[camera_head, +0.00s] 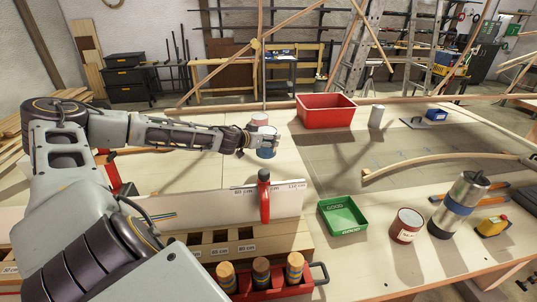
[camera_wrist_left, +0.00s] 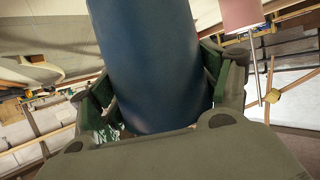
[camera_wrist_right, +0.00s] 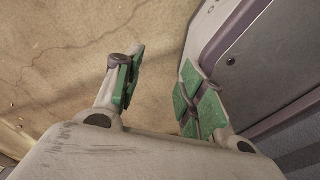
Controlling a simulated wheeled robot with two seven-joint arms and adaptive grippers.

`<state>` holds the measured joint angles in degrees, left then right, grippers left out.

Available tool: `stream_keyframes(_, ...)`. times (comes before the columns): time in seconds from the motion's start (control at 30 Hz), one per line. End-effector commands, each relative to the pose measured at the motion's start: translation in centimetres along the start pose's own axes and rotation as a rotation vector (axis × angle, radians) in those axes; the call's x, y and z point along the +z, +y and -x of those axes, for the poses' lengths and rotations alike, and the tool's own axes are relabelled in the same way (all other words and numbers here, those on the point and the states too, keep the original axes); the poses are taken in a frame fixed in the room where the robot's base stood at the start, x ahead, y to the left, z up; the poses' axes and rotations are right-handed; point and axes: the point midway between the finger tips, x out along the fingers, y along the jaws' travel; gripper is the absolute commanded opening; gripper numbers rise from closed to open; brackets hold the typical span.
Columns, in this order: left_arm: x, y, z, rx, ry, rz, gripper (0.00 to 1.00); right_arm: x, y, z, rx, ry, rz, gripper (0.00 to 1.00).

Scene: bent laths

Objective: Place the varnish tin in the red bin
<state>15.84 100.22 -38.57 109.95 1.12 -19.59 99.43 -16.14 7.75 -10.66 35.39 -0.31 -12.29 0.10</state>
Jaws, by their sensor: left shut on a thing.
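My left gripper (camera_head: 263,143) is shut on a blue cylindrical tin (camera_head: 267,152), held above the far left part of the bench. The tin fills the middle of the left wrist view (camera_wrist_left: 155,65), between the green finger pads. No label can be read on it. The red bin (camera_head: 327,111) stands on the bench behind and to the right of the held tin, its top open. A dark red tin with a pale label (camera_head: 406,225) stands at the front right. My right gripper (camera_wrist_right: 160,75) is open and empty in its wrist view, above a cracked floor.
A green tray (camera_head: 343,216), a steel flask (camera_head: 459,205) and a yellow tape measure (camera_head: 493,227) stand near the front. A red clamp (camera_head: 264,196) rises from the white board. A pale cylinder (camera_head: 376,116) stands right of the bin. A bent lath (camera_head: 440,160) crosses the right side.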

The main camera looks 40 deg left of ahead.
Motion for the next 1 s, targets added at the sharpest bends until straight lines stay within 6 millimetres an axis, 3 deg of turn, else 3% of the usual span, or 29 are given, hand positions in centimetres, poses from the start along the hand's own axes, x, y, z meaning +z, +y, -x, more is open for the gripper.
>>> stream_keyframes(0.2, 2.2, 0.0, -1.0, 0.000, 0.003, 0.000, 0.35, -0.8, 0.6, -0.4, 0.007, 0.011, 0.001, 0.40)
stream_keyframes(0.73, 3.0, 0.0, -1.3, 0.000, 0.003, 0.000, 0.35, -0.5, 1.5, -0.4, 0.016, 0.007, 0.004, 0.40)
stream_keyframes(1.0, 5.2, 0.1, -2.2, 0.001, 0.001, 0.000, 0.35, -0.3, 1.4, -0.7, 0.015, 0.006, 0.003, 0.40)
